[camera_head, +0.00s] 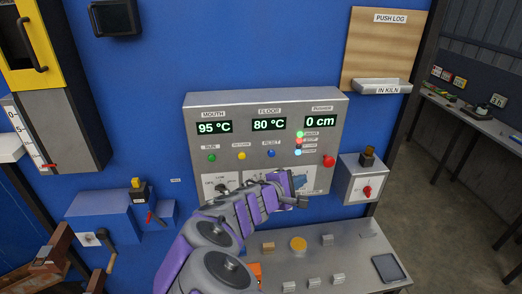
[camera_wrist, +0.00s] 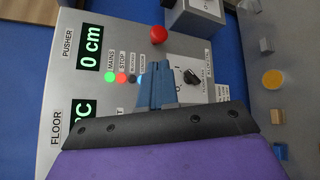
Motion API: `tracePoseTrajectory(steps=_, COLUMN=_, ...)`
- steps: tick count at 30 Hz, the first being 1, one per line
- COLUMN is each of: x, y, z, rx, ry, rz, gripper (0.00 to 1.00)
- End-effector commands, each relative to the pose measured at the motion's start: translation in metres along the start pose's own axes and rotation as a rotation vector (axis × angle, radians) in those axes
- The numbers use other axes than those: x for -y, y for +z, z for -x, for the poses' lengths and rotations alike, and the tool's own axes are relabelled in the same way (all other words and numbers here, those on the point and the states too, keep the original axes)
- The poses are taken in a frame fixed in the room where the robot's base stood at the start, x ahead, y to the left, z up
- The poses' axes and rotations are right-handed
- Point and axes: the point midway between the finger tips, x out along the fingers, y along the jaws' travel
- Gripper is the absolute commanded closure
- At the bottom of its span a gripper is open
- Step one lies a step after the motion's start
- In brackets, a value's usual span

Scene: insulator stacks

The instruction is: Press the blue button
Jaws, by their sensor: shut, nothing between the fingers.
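The small round blue button (camera_head: 271,153) sits on the grey control panel (camera_head: 198,102), under the RESET label and the 80 °C FLOOR display. In the head view it stands clear, above my gripper (camera_head: 300,182). My gripper is shut and empty in front of the lower right of the panel, to the right of and below the blue button. In the wrist view its blue fingers (camera_wrist: 157,84) lie together over the panel face, and the blue button does not show. I cannot tell whether the fingertips touch the panel.
A green button (camera_head: 212,157) and a yellow button (camera_head: 241,155) are left of the blue one. A red button (camera_head: 329,161) is at the right. Indicator lights (camera_head: 299,142) sit between. A lower console (camera_head: 345,262) with small blocks juts out below.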

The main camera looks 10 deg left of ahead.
Motion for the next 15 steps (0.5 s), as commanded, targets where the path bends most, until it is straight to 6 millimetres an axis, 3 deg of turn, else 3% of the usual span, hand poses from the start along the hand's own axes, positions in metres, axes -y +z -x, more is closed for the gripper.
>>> tracePoseTrajectory(steps=6, x=-0.006, y=-0.044, z=0.016, rx=-0.082, ry=0.063, rz=0.089, gripper=1.0)
tracePoseTrajectory(steps=15, x=-0.007, y=-0.061, z=0.024, rx=-0.104, ry=0.082, rz=0.114, gripper=1.0)
